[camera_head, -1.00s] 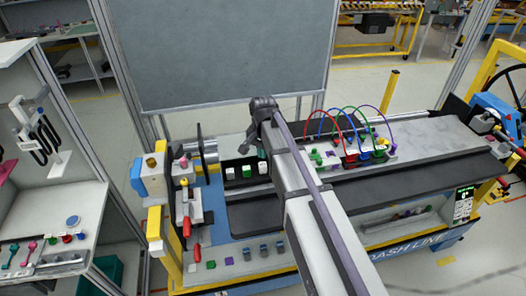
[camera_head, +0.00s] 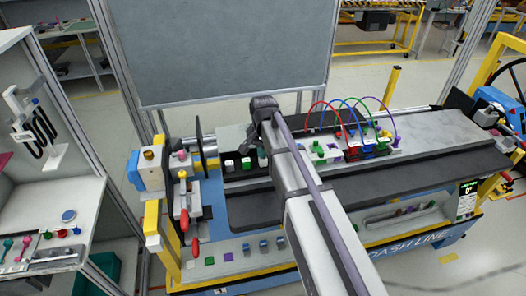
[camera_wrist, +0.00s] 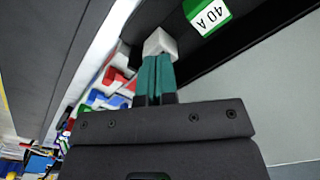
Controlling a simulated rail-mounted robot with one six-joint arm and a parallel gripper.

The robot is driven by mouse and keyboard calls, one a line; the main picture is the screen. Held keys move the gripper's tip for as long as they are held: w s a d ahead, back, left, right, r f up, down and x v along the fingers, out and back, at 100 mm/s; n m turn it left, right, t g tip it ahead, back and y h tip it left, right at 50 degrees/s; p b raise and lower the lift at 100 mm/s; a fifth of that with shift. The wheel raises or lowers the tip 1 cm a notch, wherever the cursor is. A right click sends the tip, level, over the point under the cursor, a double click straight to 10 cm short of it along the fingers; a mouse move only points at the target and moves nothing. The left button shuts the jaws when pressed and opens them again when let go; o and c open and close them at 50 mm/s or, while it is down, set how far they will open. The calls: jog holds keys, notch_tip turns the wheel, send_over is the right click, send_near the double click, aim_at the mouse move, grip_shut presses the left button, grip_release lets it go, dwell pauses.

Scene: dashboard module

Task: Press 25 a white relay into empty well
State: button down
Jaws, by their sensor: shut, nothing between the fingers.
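My gripper (camera_wrist: 157,60) has teal fingers that are shut together with nothing between them. In the wrist view a white relay (camera_wrist: 160,42) sits right at the fingertips, which look to be against its near face; how deep it sits in its well cannot be told. A green relay (camera_wrist: 208,15) marked 40 A stands beside it in the dark strip. In the head view my gripper (camera_head: 262,148) points down over the right end of the relay row. A white relay (camera_head: 229,165) and a green relay (camera_head: 246,163) show to its left. The fingertips are partly hidden by my arm.
Red, blue and green connectors with looped wires (camera_head: 352,150) stand to the right of my arm. A lever fixture with a red handle (camera_head: 195,222) is at the left. A grey panel (camera_head: 225,50) rises behind. The right part of the dashboard top is clear.

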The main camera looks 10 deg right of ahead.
notch_tip(320, 180, up, 14)
jog(key=p, duration=1.3)
jog(key=shift+f, duration=0.1)
